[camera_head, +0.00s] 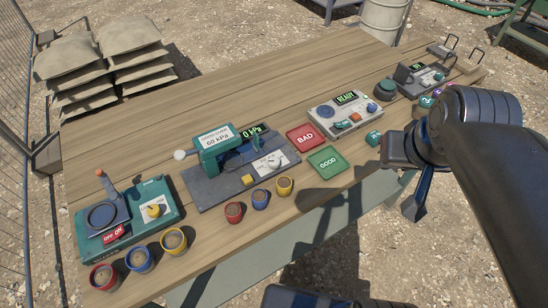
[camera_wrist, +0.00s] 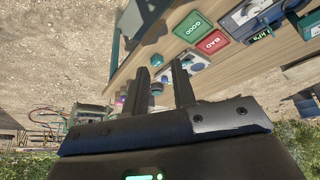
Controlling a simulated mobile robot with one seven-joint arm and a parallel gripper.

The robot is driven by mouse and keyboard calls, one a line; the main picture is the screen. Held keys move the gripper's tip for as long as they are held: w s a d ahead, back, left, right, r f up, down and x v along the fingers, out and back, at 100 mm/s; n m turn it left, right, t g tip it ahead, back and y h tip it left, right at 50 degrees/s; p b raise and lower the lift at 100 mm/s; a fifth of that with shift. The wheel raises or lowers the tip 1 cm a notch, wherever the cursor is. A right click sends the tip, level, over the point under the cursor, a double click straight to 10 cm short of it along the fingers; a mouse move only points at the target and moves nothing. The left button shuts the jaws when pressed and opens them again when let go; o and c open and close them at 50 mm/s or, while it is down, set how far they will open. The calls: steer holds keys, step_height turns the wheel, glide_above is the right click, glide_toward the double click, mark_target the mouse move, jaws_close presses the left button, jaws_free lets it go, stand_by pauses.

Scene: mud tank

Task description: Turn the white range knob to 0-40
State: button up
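The press-like tester (camera_head: 215,150) stands mid-table, with a 60 kPa label and a green-lit kPa display (camera_head: 255,130). Its base has a white panel (camera_head: 270,163) with a small dial-like part; this may be the range knob, but it is too small to read a setting. Part of this tester shows at the top right of the wrist view, with its kPa display (camera_wrist: 262,36). My gripper (camera_wrist: 163,72) is open and empty, fingers apart. In the head view it hangs at the table's front right edge, well right of the tester and touching nothing.
The red BAD (camera_head: 305,137) and green GOOD (camera_head: 327,162) trays and the READY device (camera_head: 345,113) lie between tester and gripper. Several small cups (camera_head: 234,212) line the front edge. A green device (camera_head: 125,220) stands at left. Sandbags (camera_head: 105,60) are behind.

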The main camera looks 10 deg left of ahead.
steer(key=o, duration=0.5)
steer(key=w+a+n+g, duration=0.1)
steer(key=w+a, duration=0.1)
steer(key=a, duration=0.1)
steer(key=w+a+f+n, duration=0.1)
steer(key=w+a+n, duration=0.1)
steer(key=w+a, duration=0.1)
steer(key=w+a+f+n+g, duration=0.1)
steer(key=w+a+n, duration=0.1)
steer(key=w+a, duration=0.1)
steer(key=shift+w+a+f+g, duration=0.15)
steer(key=shift+a+f+g, duration=0.15)
steer(key=shift+a, duration=0.3)
steer(key=shift+o, duration=0.2)
steer(key=n+g, duration=0.2)
steer(key=n, duration=0.3)
glide_toward(274, 161)
steer(key=f, duration=0.8)
steer(key=shift+w+a+f, duration=0.15)
steer(key=shift+a+f, duration=0.05)
steer(key=shift+f, duration=0.05)
steer(key=c, duration=1)
